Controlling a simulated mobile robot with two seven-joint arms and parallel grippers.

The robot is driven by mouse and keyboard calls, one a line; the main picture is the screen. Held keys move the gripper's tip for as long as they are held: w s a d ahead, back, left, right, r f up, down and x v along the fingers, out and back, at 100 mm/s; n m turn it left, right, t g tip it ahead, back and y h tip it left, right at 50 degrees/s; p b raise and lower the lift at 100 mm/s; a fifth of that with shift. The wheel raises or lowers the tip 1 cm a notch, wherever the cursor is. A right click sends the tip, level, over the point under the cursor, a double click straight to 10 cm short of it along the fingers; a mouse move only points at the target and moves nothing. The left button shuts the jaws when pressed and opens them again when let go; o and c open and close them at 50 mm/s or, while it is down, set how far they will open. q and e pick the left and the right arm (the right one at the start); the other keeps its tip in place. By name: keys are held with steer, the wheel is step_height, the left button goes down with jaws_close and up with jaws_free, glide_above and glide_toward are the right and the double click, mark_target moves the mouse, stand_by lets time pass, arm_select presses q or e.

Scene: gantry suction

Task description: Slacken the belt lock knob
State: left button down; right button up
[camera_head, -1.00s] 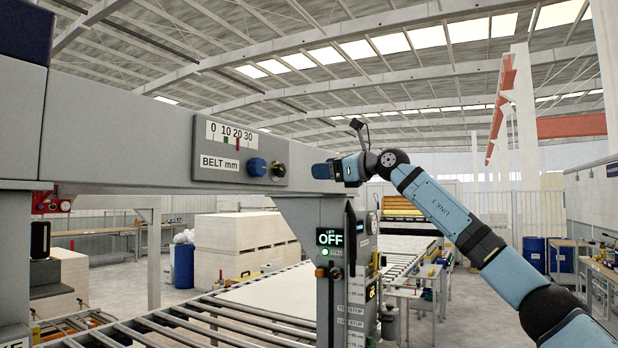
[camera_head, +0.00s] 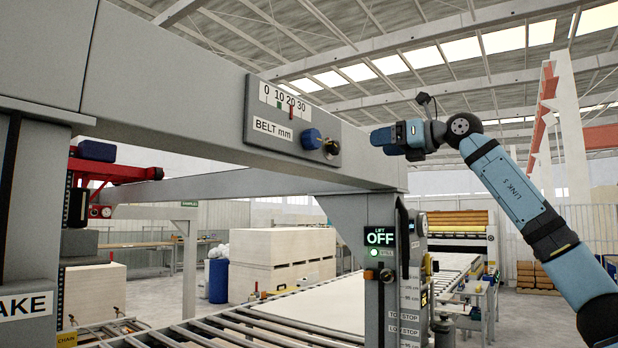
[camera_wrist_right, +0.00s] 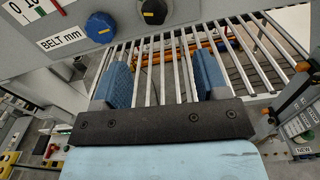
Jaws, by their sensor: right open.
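The belt panel (camera_head: 293,125) on the grey beam has a "BELT mm" label and a 0–30 scale with a green mark and a red pointer. It carries a blue knob (camera_head: 311,139) and, to its right, a dark knob with a brass-coloured centre (camera_head: 331,147); no label shows which is the lock. Both knobs show at the top of the right wrist view, blue (camera_wrist_right: 101,27) and dark (camera_wrist_right: 154,11). My right gripper (camera_head: 376,137) is right of the dark knob, apart from it. Its blue fingers (camera_wrist_right: 162,80) are spread and empty. My left gripper is out of view.
A roller conveyor (camera_head: 240,328) runs underneath, carrying a pale sheet (camera_head: 335,305). Pale stacked boards (camera_head: 282,258) and a blue drum (camera_head: 218,281) stand behind. Open air surrounds my right gripper.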

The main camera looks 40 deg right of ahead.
mark_target(338, 146)
steer(key=x, duration=0.3)
steer(key=p+x, duration=0.1)
steer(key=x, duration=0.3)
steer(key=r+p+x, duration=0.1)
steer(key=x, duration=0.2)
steer(key=shift+w+a, duration=0.25)
steer(key=shift+a, duration=0.25)
steer(key=shift+w+a, duration=0.1)
steer(key=shift+w, duration=0.55)
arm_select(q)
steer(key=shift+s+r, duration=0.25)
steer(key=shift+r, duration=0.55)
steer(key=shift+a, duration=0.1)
arm_select(e)
steer(key=c, duration=0.9)
